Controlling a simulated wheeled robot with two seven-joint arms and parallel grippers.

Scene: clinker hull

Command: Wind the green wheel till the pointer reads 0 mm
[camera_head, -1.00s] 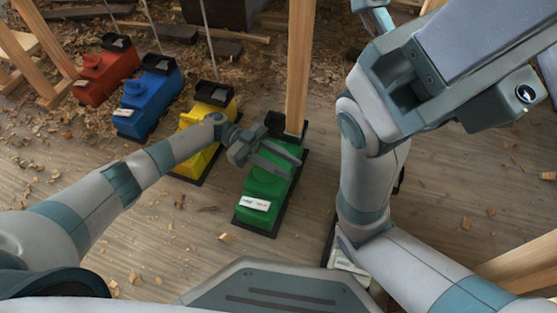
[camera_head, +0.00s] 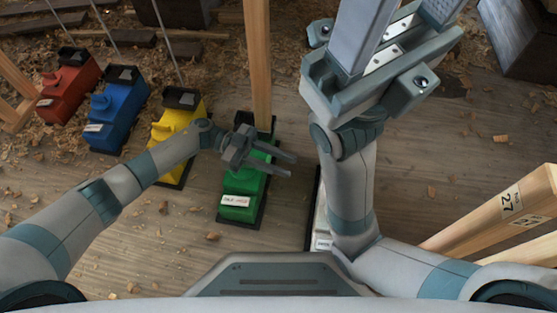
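The green jack (camera_head: 241,183) stands on the floor at the foot of a wooden post, with a white label (camera_head: 235,201) on its near end. The label and the pointer reading are too small to read. My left gripper (camera_head: 288,165) is over the jack, its two fingers apart and pointing right past the jack's right side. I see nothing between the fingers. The green wheel cannot be made out; the gripper covers part of the jack. My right gripper (camera_head: 403,28) is raised close to the camera at upper right, its fingers apart and their tips cut off or unclear.
Yellow (camera_head: 178,128), blue (camera_head: 115,112) and red (camera_head: 68,85) jacks stand in a row to the left. A pale jack (camera_head: 321,215) is partly hidden behind my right arm. A wooden post (camera_head: 257,60) rises behind the green jack. Numbered timber (camera_head: 505,205) lies at right.

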